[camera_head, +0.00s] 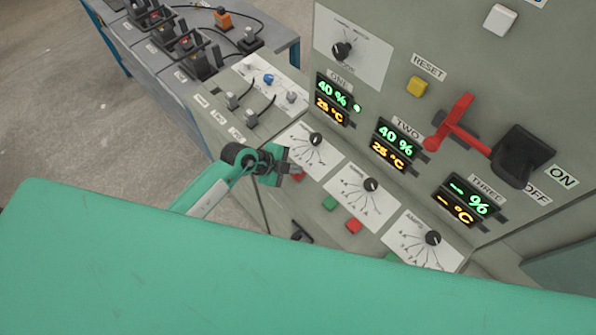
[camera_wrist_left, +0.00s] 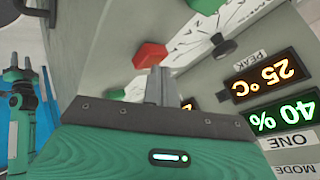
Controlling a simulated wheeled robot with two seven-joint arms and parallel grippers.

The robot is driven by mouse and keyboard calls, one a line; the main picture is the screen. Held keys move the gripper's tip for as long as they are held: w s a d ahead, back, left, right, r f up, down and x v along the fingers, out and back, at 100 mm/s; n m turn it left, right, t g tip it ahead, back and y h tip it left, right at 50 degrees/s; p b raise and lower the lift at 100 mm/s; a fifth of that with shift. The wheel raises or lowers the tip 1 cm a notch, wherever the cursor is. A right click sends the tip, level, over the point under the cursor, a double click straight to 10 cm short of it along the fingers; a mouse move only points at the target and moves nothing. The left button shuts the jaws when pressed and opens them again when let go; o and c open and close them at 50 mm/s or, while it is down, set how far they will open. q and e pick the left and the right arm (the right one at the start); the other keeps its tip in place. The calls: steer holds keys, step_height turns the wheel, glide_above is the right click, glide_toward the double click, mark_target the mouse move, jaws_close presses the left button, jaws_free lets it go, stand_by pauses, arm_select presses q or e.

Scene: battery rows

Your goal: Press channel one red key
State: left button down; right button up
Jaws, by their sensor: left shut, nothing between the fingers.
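The channel one red key (camera_head: 298,177) is small and partly hidden by my left gripper in the head view. In the left wrist view the red key (camera_wrist_left: 150,54) is a red hexagonal shape on the pale panel, just beyond the fingertips. My left gripper (camera_head: 293,170) is shut and empty, right at the key beside the channel one dial (camera_head: 316,139). In the left wrist view the shut fingers (camera_wrist_left: 160,72) point at the key's lower edge; I cannot tell whether they touch it. The channel one display (camera_head: 332,96) reads 40 % and 25 °C.
Channel two's green key (camera_head: 330,203) and red key (camera_head: 353,226) lie to the right. A red lever (camera_head: 455,122), yellow reset button (camera_head: 416,86) and black ON/OFF switch (camera_head: 522,155) stick out of the upright panel. A grey bench (camera_head: 240,62) with cables stands at the back left.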

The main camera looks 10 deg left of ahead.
arm_select(q)
steer(key=shift+f, duration=0.25)
stand_by(0.4)
steer(key=shift+r+p, duration=0.85)
steer(key=shift+p, duration=0.3)
step_height(320, 180, up, 4)
steer(key=p, duration=0.4)
steer(key=shift+f, duration=0.2)
steer(key=shift+r+p, duration=0.7)
steer(key=shift+r, duration=0.05)
